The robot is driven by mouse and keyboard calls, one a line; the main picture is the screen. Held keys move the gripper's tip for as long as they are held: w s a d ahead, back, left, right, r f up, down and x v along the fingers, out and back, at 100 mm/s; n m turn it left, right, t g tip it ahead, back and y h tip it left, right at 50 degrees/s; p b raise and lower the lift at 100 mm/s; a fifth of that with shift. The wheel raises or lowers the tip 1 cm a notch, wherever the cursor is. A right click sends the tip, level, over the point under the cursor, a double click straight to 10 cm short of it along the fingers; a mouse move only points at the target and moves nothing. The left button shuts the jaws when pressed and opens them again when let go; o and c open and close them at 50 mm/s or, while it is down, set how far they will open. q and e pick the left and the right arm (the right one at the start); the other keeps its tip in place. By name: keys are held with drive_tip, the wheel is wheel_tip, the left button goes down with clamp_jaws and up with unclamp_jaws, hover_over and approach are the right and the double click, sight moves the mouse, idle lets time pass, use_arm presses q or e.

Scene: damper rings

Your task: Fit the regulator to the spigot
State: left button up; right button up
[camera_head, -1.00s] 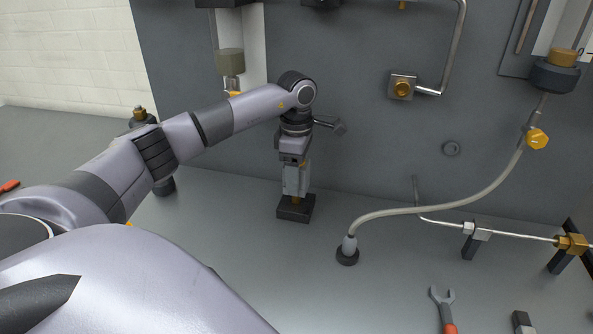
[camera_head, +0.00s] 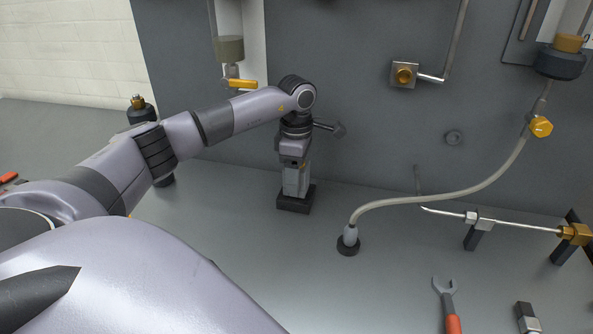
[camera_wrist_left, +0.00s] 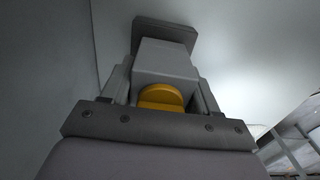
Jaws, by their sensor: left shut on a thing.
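My left gripper (camera_head: 295,184) points down and is shut on a grey block-shaped body, which looks like the regulator. In the left wrist view the regulator (camera_wrist_left: 166,60) sits between the two fingers, with a yellow round part (camera_wrist_left: 160,97) close to the palm. Its lower end meets a dark square base (camera_head: 294,204) on the bench. I cannot tell whether it is seated in the base or just touching it. A brass fitting on a square wall plate, likely the spigot (camera_head: 404,75), is up and to the right, apart from my gripper. My right gripper is out of view.
A hose (camera_head: 450,197) runs from a bench foot (camera_head: 348,244) up to a dark collar at right. A thin pipe on brackets (camera_head: 480,232) stands right. A wrench (camera_head: 446,300) lies in front. A yellow-handled valve (camera_head: 242,84) is on the wall behind my arm.

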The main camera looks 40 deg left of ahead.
use_arm(q)
drive_tip(key=shift+f, duration=0.3)
idle(0.7)
drive_tip(key=o, duration=1.5)
drive_tip(key=shift+f, duration=0.1)
wheel_tip(320, 180, up, 7)
drive_tip(key=shift+r+b, duration=0.15)
drive_tip(key=shift+b, duration=0.35)
drive_tip(key=shift+d, duration=0.1)
